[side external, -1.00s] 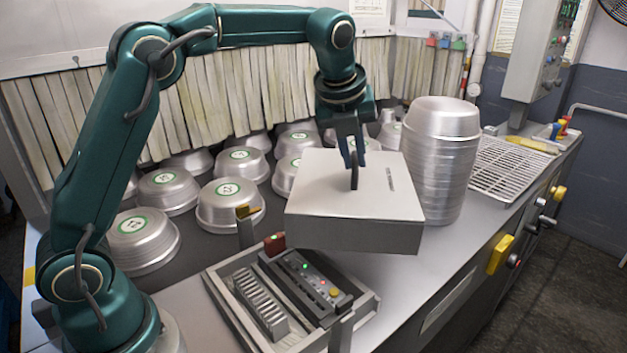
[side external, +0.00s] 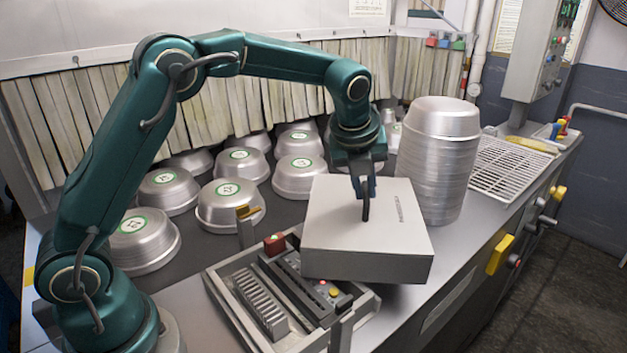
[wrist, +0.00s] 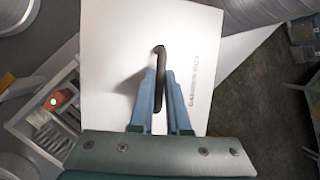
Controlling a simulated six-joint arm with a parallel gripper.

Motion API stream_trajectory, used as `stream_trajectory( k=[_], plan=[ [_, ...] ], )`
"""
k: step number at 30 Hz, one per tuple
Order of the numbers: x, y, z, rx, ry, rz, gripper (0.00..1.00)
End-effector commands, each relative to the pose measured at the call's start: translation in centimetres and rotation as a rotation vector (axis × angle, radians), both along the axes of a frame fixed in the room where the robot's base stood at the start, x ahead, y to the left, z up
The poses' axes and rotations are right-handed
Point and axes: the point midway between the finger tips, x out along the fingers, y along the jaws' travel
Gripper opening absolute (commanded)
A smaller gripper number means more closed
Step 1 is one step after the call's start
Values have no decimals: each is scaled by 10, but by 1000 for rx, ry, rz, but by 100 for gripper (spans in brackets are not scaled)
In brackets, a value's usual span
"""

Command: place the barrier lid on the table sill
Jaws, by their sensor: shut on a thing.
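The barrier lid (side external: 375,222) is a large pale grey box-like cover with a dark upright handle on top. My gripper (side external: 365,192) is shut on that handle from above. In the wrist view the blue fingers (wrist: 160,100) pinch the black handle, and the lid (wrist: 120,50) fills the middle of the picture. The lid hangs beside the pan stack, over the right part of the control tray. The table sill (side external: 440,278) is the bare metal edge along the front right; the lid hides part of it. I cannot tell whether the lid touches anything below.
A tall stack of metal pans (side external: 438,160) stands close behind the lid. A control tray (side external: 222,300) with buttons lies below left. Several inverted pans (side external: 230,205) with green labels stand behind. A wire rack (side external: 510,165) is at the right, with yellow handles (side external: 500,254) along the front.

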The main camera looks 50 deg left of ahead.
Motion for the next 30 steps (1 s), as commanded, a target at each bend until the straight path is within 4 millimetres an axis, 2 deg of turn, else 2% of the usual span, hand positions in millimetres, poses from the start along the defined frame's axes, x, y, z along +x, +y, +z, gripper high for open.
stream_trajectory(
  k=[5, 6, 7, 8, 17, 20, 23, 30],
  plan=[
    [0, 0, -5, 1, 1, 0, 0],
    [0, 0, -5, 0, 2, 1, 30],
    [0, 0, -5, 0, 2, 1, 41],
    [0, 0, -5, 0, 2, 1, 44],
    [0, 0, -4, 1, 1, 0, 44],
    [0, 0, 2, 0, -3, 0, 44],
    [-4, -2, 15, 0, -3, -2, 44],
    [-25, -10, 62, 0, -5, -2, 44]
  ],
)
